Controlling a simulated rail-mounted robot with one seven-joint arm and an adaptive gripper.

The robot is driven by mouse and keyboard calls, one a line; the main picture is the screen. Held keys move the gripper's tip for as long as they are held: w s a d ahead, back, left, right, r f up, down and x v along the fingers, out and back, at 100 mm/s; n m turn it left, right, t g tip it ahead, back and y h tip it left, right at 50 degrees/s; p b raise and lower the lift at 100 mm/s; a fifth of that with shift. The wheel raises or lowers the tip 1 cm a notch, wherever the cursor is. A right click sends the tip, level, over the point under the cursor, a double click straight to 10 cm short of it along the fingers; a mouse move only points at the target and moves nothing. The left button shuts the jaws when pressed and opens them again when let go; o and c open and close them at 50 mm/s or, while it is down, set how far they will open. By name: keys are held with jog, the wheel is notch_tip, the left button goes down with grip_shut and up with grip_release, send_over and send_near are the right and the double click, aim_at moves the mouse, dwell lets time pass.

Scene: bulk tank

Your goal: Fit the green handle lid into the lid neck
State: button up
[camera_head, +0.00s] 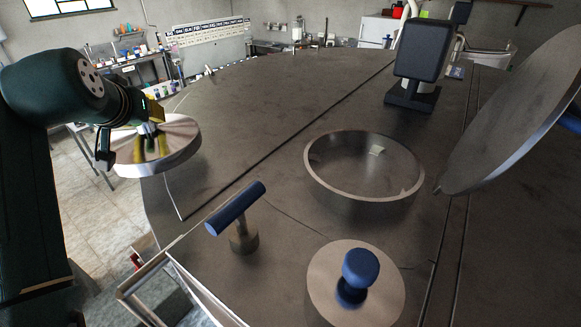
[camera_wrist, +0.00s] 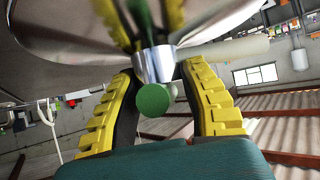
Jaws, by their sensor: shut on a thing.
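The green handle lid (camera_head: 183,131) is a round, shiny metal disc at the left in the head view, held in the air near the tank's left edge. My gripper (camera_head: 151,135) is shut on its handle. In the wrist view the yellow fingers of my gripper (camera_wrist: 157,75) stand on either side of the metal stem, and the round green handle end (camera_wrist: 153,100) shows between them. The lid's polished face (camera_wrist: 65,30) fills the upper left and mirrors the fingers. The lid neck (camera_head: 318,182) is an open metal ring on the tank top, right of my gripper and well apart from it.
A blue T-handle (camera_head: 235,208) on a post and a blue-knobbed round lid (camera_head: 325,285) stand in front of the neck. A large tilted round cover (camera_head: 525,115) rises at right. A dark box-shaped device on a stand (camera_head: 422,50) is behind. The tank top (camera_head: 270,100) left of the neck is clear.

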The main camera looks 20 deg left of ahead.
jog(key=w+d+r+m+h, duration=0.1)
jog(key=w+d, duration=0.1)
jog(key=d, duration=0.3)
jog(key=w+d+r+m+t+h, duration=0.1)
jog(key=w+d, duration=0.2)
jog(key=d, duration=0.2)
jog(key=shift+d+m, duration=0.15)
jog(key=shift+m, duration=0.15)
jog(key=w+d+m+h, duration=0.1)
jog(key=d, duration=0.2)
jog(key=w+d+r, duration=0.1)
jog(key=d, duration=0.3)
jog(key=w+d+m+h, duration=0.1)
jog(key=d, duration=0.3)
jog(key=shift+d+r+m+h, duration=0.1)
jog(key=shift+r+m+h, duration=0.2)
jog(key=shift+r, duration=0.1)
jog(key=s+d+r+m+h, duration=0.1)
jog(key=d+r+m+h, duration=0.15)
jog(key=d, duration=0.75)
jog(key=s+d+r+m+h, duration=0.1)
jog(key=d+m+h, duration=0.2)
jog(key=d, duration=0.8)
jog(key=shift+y, duration=0.25)
notch_tip(320, 180, down, 10)
jog(key=shift+w+r+p, duration=0.1)
jog(key=shift+w+p, duration=0.05)
jog(key=shift+p, duration=0.35)
